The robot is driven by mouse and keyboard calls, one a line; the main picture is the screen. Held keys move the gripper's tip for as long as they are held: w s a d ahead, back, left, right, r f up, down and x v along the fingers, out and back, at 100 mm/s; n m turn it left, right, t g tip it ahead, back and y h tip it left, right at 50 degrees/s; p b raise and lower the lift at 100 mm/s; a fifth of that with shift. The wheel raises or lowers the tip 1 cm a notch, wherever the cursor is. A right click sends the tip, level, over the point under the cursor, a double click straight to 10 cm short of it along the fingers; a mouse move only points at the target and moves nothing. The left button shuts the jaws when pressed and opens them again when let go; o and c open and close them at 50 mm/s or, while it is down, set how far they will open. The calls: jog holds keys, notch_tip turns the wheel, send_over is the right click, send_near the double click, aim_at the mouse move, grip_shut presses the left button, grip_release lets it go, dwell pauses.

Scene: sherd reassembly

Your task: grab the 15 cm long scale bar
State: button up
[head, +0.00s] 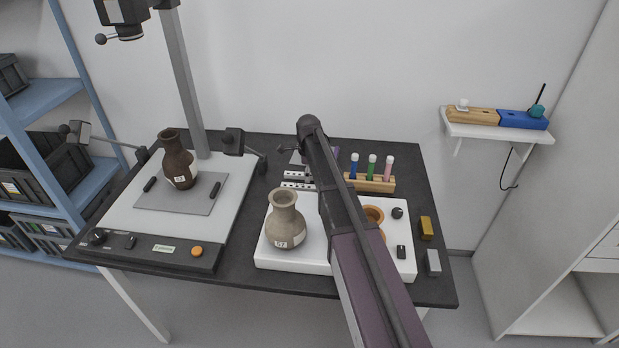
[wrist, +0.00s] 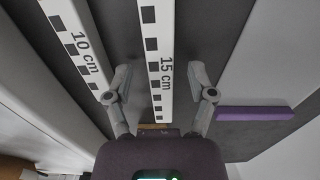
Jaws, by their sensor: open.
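The 15 cm scale bar (wrist: 159,60) is a white strip with black squares and "15 cm" printed on it. In the wrist view it lies lengthwise between the two fingers of my gripper (wrist: 158,76), which is open with a gap on each side. The 10 cm scale bar (wrist: 76,42) lies parallel, just left of the left finger. In the head view both bars show partly behind my arm: the 15 cm one (head: 296,174) farther back, the 10 cm one (head: 297,185) nearer. My gripper is mostly hidden there by my arm.
A wooden rack (head: 371,183) with coloured tubes stands right of the bars. In front is a white tray (head: 270,262) with a beige vase (head: 285,219). A copy stand (head: 122,216) with a brown vase (head: 178,160) is at left. A purple strip (wrist: 254,113) lies right of my gripper.

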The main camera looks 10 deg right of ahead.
grip_shut()
jog(key=shift+r, duration=0.1)
dwell(0.4)
notch_tip(320, 180, up, 10)
jog(key=p, duration=1)
dwell(0.7)
